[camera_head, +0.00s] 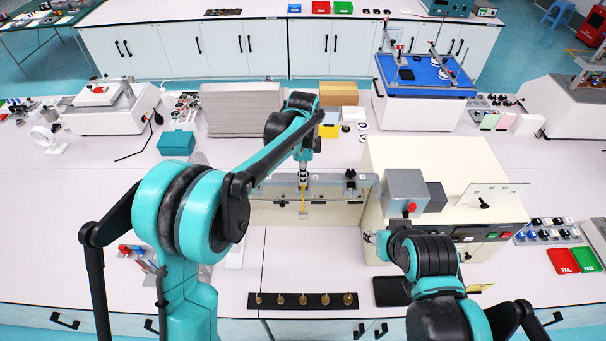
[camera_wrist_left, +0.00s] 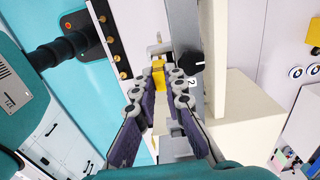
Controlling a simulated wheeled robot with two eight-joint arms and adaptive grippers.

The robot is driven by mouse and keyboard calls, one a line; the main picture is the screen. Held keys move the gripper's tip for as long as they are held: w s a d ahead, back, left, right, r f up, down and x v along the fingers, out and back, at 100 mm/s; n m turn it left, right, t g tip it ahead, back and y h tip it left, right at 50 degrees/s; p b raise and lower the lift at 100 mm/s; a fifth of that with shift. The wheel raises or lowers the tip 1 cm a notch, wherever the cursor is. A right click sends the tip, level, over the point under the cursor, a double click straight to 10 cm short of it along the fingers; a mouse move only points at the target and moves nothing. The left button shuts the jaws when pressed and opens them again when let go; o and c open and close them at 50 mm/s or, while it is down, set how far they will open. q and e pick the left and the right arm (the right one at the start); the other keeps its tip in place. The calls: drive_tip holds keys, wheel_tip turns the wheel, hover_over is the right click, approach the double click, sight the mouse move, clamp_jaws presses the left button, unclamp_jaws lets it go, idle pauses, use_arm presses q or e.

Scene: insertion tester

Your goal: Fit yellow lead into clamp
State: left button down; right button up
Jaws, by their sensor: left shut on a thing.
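The yellow lead (camera_head: 303,197) hangs upright in front of the tester's metal clamp bar (camera_head: 335,184). My left gripper (camera_head: 303,178) is above it and shut on it. In the left wrist view, the lead (camera_wrist_left: 158,76) shows yellow between the fingertips (camera_wrist_left: 165,85), close beside the grey bar (camera_wrist_left: 184,28) with its black knob (camera_wrist_left: 190,62). The fingers hide part of the lead, and I cannot tell whether it touches the clamp. My right gripper (camera_head: 370,237) is beside the cream tester housing, too small to read its opening.
The cream tester (camera_head: 400,155) with a grey block (camera_head: 405,188) stands right of the clamp. A black strip (camera_head: 290,307) with several brass pieces lies at the front edge. A dark tray (camera_head: 390,291) is near my right arm.

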use_arm(q)
drive_tip(key=shift+f+b, duration=1.35)
drive_tip(key=shift+f, duration=0.15)
idle(0.8)
drive_tip(key=c, duration=1.5)
unclamp_jaws()
drive_tip(key=shift+r, duration=0.1)
